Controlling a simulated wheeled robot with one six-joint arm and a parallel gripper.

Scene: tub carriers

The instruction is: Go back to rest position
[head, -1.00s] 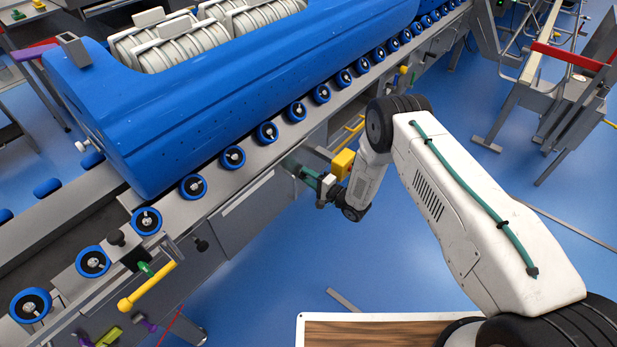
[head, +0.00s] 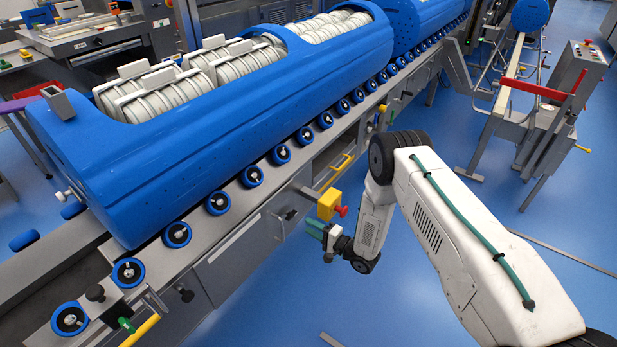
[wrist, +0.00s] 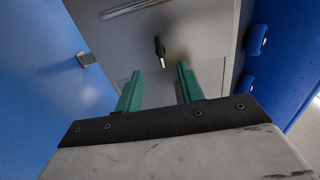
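My gripper (head: 316,229) is at the end of my white arm, beside the grey side of the conveyor line. Its two green fingers also show in the wrist view (wrist: 158,90), spread apart with nothing between them. Beyond them in the wrist view is a grey panel (wrist: 198,42) with a black knob (wrist: 159,46). In the head view a yellow box with a red button (head: 328,204) sits just above and beside my fingertips. I cannot tell the exact gap between them.
A long blue tub carrier (head: 190,140) holding white ribbed parts rests on blue rollers (head: 217,203). Yellow handles (head: 335,172) stick out from the conveyor's side. A grey frame with a red bar (head: 535,89) stands at right. Blue floor (head: 450,150) lies open between them.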

